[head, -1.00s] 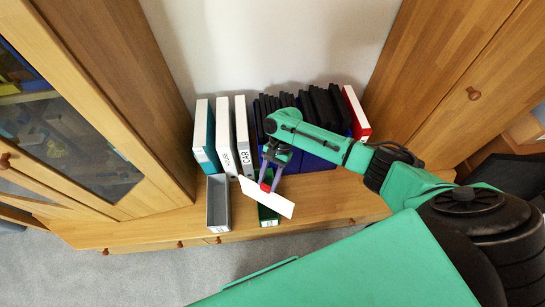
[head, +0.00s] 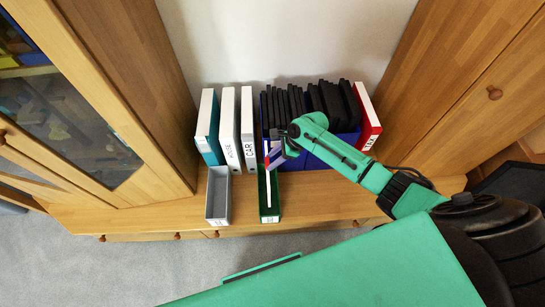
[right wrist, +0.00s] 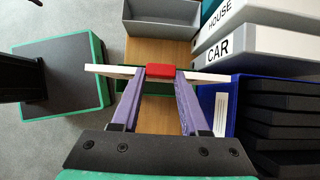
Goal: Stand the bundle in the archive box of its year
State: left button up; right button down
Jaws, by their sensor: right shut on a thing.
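The bundle (head: 268,190) is a thin white stack with a red band. My right gripper (head: 274,160) is shut on it at the band; the right wrist view shows the red band (right wrist: 160,72) between the fingertips. The bundle is seen nearly edge-on in the head view, lined up with the long side of the green archive box (head: 275,205) and over its opening. How far it is above or inside the box I cannot tell. A grey archive box (head: 218,195) stands to the left. Both boxes have white front labels, too small to read. My left gripper is not in view.
Behind the boxes stand a teal-and-white binder (head: 207,130), white binders marked HOUSE (head: 231,150) and CAR (head: 248,145), a blue holder (head: 312,163) with black folders, and a red binder (head: 367,120). Wooden cabinets flank the shelf (head: 330,205). Its right front is clear.

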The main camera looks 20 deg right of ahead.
notch_tip(320, 180, down, 5)
jog(key=shift+r+b, duration=0.2)
jog(key=shift+b, duration=0.9)
jog(key=shift+r, duration=0.1)
jog(key=shift+p, duration=0.45)
jog(key=shift+p, duration=0.3)
